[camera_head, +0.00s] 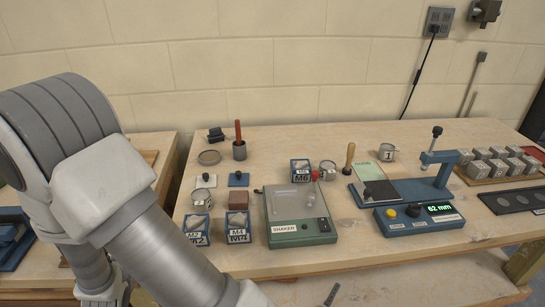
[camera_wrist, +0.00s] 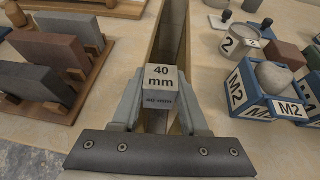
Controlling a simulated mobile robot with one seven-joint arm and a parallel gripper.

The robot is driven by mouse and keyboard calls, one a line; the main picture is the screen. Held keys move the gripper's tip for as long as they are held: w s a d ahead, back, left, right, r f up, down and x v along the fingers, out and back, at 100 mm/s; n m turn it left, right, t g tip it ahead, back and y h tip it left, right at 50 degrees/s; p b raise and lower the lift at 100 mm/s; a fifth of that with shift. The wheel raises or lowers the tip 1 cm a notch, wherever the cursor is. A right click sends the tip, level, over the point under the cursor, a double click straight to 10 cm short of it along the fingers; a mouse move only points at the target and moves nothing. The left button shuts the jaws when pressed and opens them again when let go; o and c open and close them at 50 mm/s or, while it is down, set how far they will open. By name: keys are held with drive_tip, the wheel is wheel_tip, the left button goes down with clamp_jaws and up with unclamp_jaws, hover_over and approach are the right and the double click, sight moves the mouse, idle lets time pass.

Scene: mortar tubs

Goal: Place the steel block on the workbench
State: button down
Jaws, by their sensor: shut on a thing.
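The steel block (camera_wrist: 162,84), a small grey cube marked "40 mm", is held between the fingers of my gripper (camera_wrist: 160,100) in the wrist view. The marked face is toward the camera. Below and beyond it is the gap between two wooden tops. The workbench (camera_head: 300,140) fills the middle and right of the head view, and its edge also shows in the wrist view (camera_wrist: 215,85). In the head view my arm covers the left side, and my gripper and the block are out of sight.
Blue M2 box (camera_wrist: 272,90) and a cup marked 2 (camera_wrist: 239,40) stand right of the gap. Dark slabs in a wooden rack (camera_wrist: 42,85) stand left. The bench also holds a green shaker (camera_head: 298,215), a blue gauge reading 62 mm (camera_head: 420,212) and several grey cubes (camera_head: 497,158).

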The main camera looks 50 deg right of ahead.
drive_tip(key=shift+w+d+r+n+t+y+b, duration=0.4)
drive_tip(key=shift+d+r+n+y+b, duration=0.15)
drive_tip(key=shift+b, duration=0.55)
drive_tip(key=d+r+m+h+b, duration=0.1)
drive_tip(key=d, duration=0.3)
drive_tip(key=d+r+m+g+h, duration=0.1)
drive_tip(key=d+r, duration=0.1)
drive_tip(key=d, duration=0.3)
drive_tip(key=d+r+m+g+h+b, duration=0.1)
drive_tip(key=d+r, duration=0.1)
drive_tip(key=d, duration=0.3)
drive_tip(key=shift+d+h+b, duration=0.2)
drive_tip(key=shift+h+b, duration=0.05)
drive_tip(key=shift+b, duration=0.1)
drive_tip(key=s+d+r+m+g+h, duration=0.2)
drive_tip(key=s+d+m+g, duration=0.25)
drive_tip(key=d, duration=0.55)
drive_tip(key=s+d+r+m+g+h, duration=0.2)
drive_tip(key=s+d+m+g, duration=0.25)
drive_tip(key=d, duration=0.45)
drive_tip(key=b, duration=0.2)
hover_over(264, 173)
drive_tip(key=shift+n, duration=0.45)
wheel_tip(264, 173, down, 7)
drive_tip(key=shift+d+f, duration=0.1)
drive_tip(key=shift+f, duration=0.05)
drive_tip(key=shift+f+b, duration=0.9)
drive_tip(key=shift+f, duration=1.1)
